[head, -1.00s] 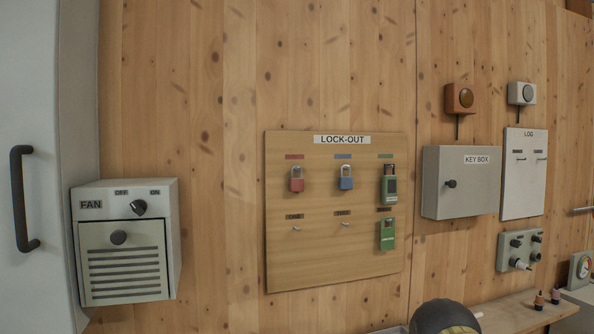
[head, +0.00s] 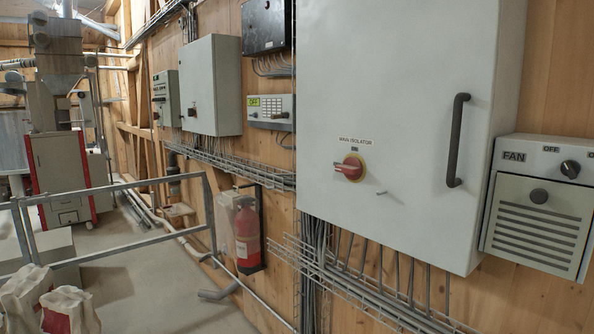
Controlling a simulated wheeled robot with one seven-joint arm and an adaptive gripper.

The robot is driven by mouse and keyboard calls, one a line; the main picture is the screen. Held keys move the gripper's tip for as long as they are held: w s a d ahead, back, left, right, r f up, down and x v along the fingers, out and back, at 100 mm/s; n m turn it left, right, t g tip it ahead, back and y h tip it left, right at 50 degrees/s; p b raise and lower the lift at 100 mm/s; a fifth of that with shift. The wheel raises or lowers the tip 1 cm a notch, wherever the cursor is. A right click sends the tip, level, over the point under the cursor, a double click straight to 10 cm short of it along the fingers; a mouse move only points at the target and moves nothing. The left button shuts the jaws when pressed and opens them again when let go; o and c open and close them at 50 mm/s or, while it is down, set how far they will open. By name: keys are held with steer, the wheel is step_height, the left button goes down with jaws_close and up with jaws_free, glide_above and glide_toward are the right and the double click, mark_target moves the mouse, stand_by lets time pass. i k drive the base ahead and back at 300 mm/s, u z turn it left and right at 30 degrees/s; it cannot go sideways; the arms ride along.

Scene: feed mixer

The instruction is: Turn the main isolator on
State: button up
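The main isolator (head: 350,168) is a red rotary handle on a yellow round plate, low on the left part of a large light grey cabinet door. A label reading "MAIN ISOLATOR" (head: 355,141) sits just above it, with a small dark mark between. The handle lies roughly sideways, tilted slightly; I cannot read its position. A small metal peg (head: 381,193) sticks out to its lower right. The cabinet (head: 410,75) has a long black vertical handle (head: 457,140) on its right side. My gripper is not in view.
The fan box (head: 540,205) is right of the cabinet. Cable trays and grey conduits (head: 380,290) run below it. A red fire extinguisher (head: 247,235) hangs to the left. A metal railing (head: 110,225) and white sacks (head: 45,305) stand at left; some floor between is clear.

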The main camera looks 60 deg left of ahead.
mark_target(351, 168)
steer(key=k, duration=0.25)
steer(key=u, duration=1.95)
